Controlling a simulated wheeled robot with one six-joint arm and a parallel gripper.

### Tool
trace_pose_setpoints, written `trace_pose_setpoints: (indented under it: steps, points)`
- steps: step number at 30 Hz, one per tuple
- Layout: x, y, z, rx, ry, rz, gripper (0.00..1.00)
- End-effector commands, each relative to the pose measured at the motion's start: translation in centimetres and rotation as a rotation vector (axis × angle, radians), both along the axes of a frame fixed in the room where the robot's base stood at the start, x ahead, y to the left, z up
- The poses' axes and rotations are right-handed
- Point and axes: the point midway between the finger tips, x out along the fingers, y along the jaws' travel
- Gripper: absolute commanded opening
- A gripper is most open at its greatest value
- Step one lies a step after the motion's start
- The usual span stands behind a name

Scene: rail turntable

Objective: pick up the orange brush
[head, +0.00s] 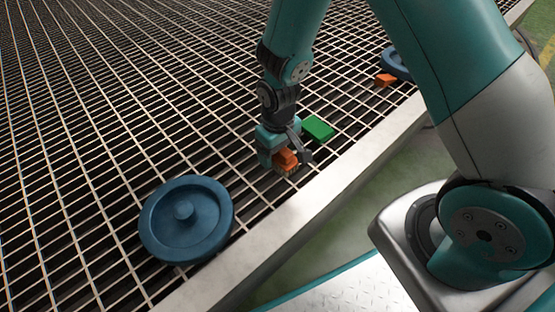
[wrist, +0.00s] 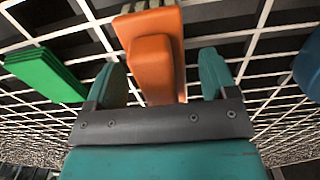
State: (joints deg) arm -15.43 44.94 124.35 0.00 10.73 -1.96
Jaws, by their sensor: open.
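An orange brush (head: 285,157) with pale bristles lies on the metal grating near its front edge, in the head view. In the wrist view the orange brush (wrist: 152,60) lies with its handle between the two fingers. My gripper (head: 285,160) is open around the brush, low over the grating. In the wrist view my gripper (wrist: 165,75) shows one finger on each side of the handle, with a gap on both sides. A second orange piece (head: 385,80) lies farther back to the right in the head view.
A green block (head: 318,128) lies just right of my gripper; it shows at left in the wrist view (wrist: 45,75). A blue round disc with a knob (head: 160,222) sits at front left. Another blue disc (head: 397,62) is at back right. A pale metal rim (head: 290,215) edges the grating (head: 110,100).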

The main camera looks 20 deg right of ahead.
Motion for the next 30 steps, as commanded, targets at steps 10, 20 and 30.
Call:
trace_pose_setpoints:
  steps: [10,20,30]
  points:
    - [0.0,0.0,-0.7,0.000,-0.001,0.000,0.63]
    - [0.0,0.0,-0.7,0.000,-0.001,0.000,0.24]
    - [0.0,0.0,1.3,0.001,-0.002,0.000,0.24]
